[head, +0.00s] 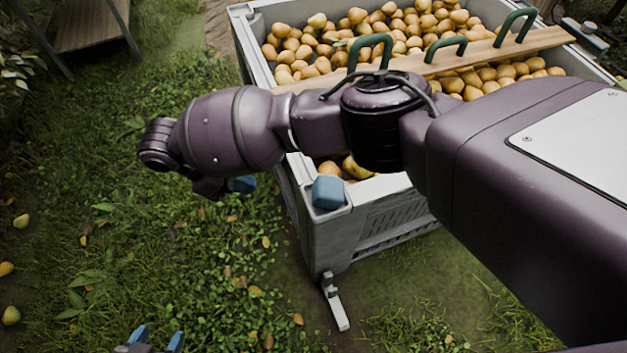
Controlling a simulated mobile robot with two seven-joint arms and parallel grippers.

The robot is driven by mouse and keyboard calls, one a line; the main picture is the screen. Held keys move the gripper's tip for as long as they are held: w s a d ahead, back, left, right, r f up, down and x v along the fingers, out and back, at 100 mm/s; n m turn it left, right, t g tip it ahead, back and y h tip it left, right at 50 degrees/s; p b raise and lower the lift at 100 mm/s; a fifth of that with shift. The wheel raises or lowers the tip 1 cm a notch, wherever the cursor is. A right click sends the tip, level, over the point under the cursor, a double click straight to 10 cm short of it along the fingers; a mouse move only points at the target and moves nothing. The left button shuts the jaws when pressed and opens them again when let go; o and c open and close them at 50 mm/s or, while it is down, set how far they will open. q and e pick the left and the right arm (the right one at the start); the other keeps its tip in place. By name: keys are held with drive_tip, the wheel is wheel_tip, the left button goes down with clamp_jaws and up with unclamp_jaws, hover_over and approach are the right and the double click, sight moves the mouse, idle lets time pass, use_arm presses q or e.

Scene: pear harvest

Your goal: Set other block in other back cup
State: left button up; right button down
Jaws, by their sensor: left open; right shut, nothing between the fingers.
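A blue block (328,192) sits on the near left corner of the grey pear bin (303,205). I cannot tell whether it rests in a cup there. No other block is clear to see. The far left corner (240,11) of the bin shows no block; no cup is clear there. My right gripper (240,184) hangs under the end of my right arm, left of the bin and apart from the block; it is mostly hidden by the wrist, and it is shut and empty. My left gripper (157,341) is open and empty at the bottom edge, over the grass.
Many pears (420,25) fill the bin. A wooden board (480,55) with green arched handles (446,48) lies across it. My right arm hides much of the bin's near part. Loose pears (11,315) lie on the grass at left. A wooden stand (90,22) is at the upper left.

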drive_tip(key=w+r, duration=0.1)
drive_tip(key=w, duration=0.1)
drive_tip(key=h+b, duration=0.1)
drive_tip(key=b, duration=0.2)
approach(317, 189)
drive_tip(key=x, duration=0.4)
drive_tip(key=a+f+x, duration=0.1)
drive_tip(key=x, duration=0.1)
drive_tip(key=shift+d, duration=0.7)
use_arm(q)
drive_tip(key=shift+w+d+f+m, duration=0.25)
drive_tip(key=shift+w+d+m, duration=0.25)
drive_tip(key=shift+w+d, duration=0.15)
use_arm(e)
drive_tip(key=shift+r, duration=0.1)
use_arm(q)
drive_tip(key=shift+s, duration=0.1)
use_arm(e)
drive_tip(key=shift+d, duration=0.1)
